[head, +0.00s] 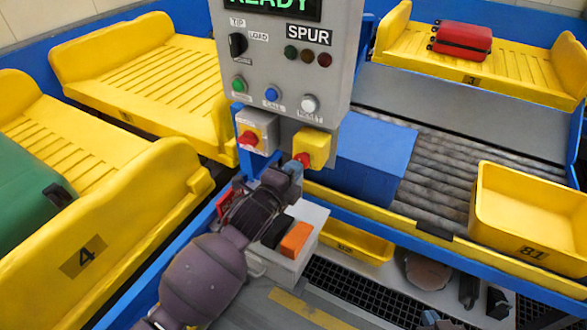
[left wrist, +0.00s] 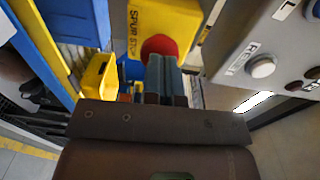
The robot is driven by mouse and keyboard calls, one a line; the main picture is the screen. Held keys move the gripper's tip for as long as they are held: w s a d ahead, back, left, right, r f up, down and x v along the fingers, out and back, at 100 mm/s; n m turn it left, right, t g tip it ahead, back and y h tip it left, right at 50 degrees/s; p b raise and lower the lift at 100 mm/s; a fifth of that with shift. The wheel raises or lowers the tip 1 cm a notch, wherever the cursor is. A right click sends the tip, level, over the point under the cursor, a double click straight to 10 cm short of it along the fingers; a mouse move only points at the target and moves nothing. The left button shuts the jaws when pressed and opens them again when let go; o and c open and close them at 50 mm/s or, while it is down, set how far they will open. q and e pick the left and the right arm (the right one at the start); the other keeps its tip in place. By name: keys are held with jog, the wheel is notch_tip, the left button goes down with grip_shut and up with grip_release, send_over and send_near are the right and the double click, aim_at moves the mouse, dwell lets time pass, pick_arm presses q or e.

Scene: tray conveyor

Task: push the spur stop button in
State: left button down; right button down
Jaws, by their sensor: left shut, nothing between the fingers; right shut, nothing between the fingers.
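The spur stop is a yellow box (head: 316,147) with a red button (head: 303,160), below the grey control panel. In the left wrist view the yellow box (left wrist: 184,18) reads SPUR STOP, and its round red button (left wrist: 160,45) sits just beyond my fingertips. My left gripper (head: 294,168) is shut and empty, in front of this button. In the left wrist view its fingers (left wrist: 165,72) overlap the button's lower edge; I cannot tell whether they touch it. My right gripper (head: 430,317) seems to show only as a small tip at the bottom edge, away from the button.
A grey box with another red button (head: 249,138) is just left of the spur stop. The control panel (head: 285,60) above reads READY and SPUR. A holder (head: 284,265) with an orange block (head: 296,239) is below my left gripper. Yellow trays (head: 530,215) stand around.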

jog(key=shift+s+f, duration=0.2)
jog(key=shift+s, duration=0.2)
pick_arm(q)
jog(key=shift+w+d, duration=0.1)
jog(key=shift+w, duration=0.05)
